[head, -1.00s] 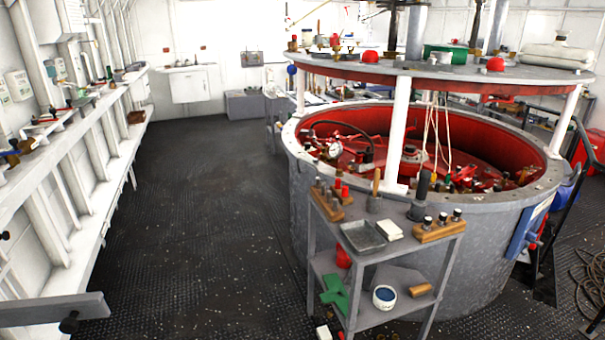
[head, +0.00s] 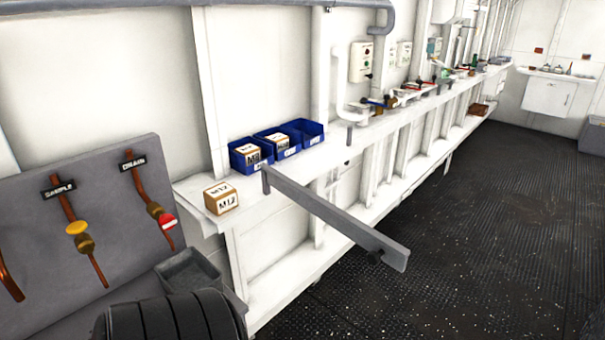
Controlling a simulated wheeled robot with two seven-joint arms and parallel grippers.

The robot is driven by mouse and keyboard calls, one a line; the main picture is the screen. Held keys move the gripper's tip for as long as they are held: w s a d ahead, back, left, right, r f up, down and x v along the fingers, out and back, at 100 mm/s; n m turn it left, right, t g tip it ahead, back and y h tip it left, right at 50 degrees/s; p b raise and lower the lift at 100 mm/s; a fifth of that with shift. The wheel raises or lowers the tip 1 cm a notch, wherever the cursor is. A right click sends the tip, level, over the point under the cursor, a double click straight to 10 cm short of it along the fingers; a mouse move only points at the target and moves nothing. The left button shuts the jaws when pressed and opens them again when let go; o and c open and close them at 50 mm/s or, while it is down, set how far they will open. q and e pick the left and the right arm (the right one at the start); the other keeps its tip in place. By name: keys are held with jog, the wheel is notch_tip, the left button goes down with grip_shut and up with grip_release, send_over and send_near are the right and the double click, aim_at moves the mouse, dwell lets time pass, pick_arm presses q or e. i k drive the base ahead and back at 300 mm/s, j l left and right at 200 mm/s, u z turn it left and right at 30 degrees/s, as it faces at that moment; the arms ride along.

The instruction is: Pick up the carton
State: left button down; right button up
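A small tan carton (head: 222,198) with a white top and "M12" lettering sits on the near end of the long white wall shelf (head: 205,220). It stands upright, in the open, with nothing on top of it. Two similar cartons sit in blue bins just behind it to the right: one in the left bin (head: 265,166) and one in the middle bin (head: 297,151). Their lettering is too small to read surely. Neither of my grippers shows in the head view.
The right blue bin (head: 313,131) looks empty. A grey bar (head: 335,215) juts from the shelf over the floor. A grey panel (head: 125,235) with copper pipes and valves stands at left, above a grey tray (head: 190,268). The dark floor (head: 460,240) at right is clear.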

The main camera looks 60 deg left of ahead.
aim_at(221, 199)
jog(key=u, duration=1.7)
